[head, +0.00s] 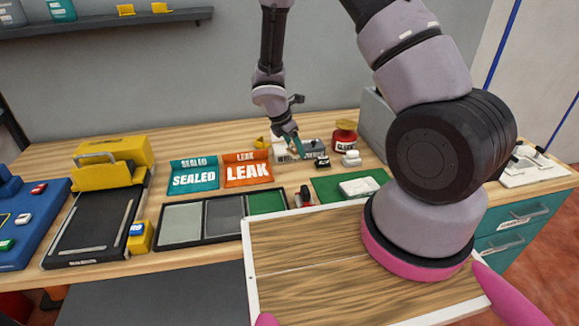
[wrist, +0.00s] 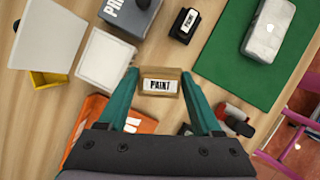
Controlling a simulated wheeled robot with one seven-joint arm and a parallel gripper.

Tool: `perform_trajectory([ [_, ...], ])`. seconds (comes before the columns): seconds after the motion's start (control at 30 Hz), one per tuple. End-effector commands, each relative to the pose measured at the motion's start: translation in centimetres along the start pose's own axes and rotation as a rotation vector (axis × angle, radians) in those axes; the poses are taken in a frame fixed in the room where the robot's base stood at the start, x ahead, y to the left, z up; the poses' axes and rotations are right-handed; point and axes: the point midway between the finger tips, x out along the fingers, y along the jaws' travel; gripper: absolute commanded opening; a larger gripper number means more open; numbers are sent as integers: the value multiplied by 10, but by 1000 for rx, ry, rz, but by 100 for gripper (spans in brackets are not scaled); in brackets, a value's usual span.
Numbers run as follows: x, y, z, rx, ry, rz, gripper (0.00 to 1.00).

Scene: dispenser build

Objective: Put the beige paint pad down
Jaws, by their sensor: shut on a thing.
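The beige paint pad (wrist: 158,86) is a small tan block with a white PAINT label, seen in the wrist view. My gripper (wrist: 160,80) has its two teal fingers on either side of the pad and is shut on it. In the head view my gripper (head: 293,148) is over the back middle of the bench, by the grey labelled box; the pad is not clearly visible there. I cannot tell whether the pad touches the wood. A black pad (wrist: 187,24) with a PAINT label lies beyond the fingers.
Around the gripper are a grey box (wrist: 131,12), a white square (wrist: 106,60), the orange LEAK tray (head: 248,171), a green mat (head: 324,190) with a pale device (head: 358,187), and a red jar (head: 344,136). Bare wood shows between the pad and green mat.

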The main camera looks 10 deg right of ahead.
Motion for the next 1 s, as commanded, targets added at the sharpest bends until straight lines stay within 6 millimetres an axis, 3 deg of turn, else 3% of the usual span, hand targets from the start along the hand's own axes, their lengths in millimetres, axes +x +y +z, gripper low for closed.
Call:
perform_trajectory([
  [0.5, 61, 0, -26, 1, -1, -1, 9],
  [0.9, 66, 0, -28, 2, 0, -1, 9],
  [0.93, 66, 0, -28, 2, 0, 0, 70],
  [1.0, 66, 0, -28, 3, 0, 0, 96],
])
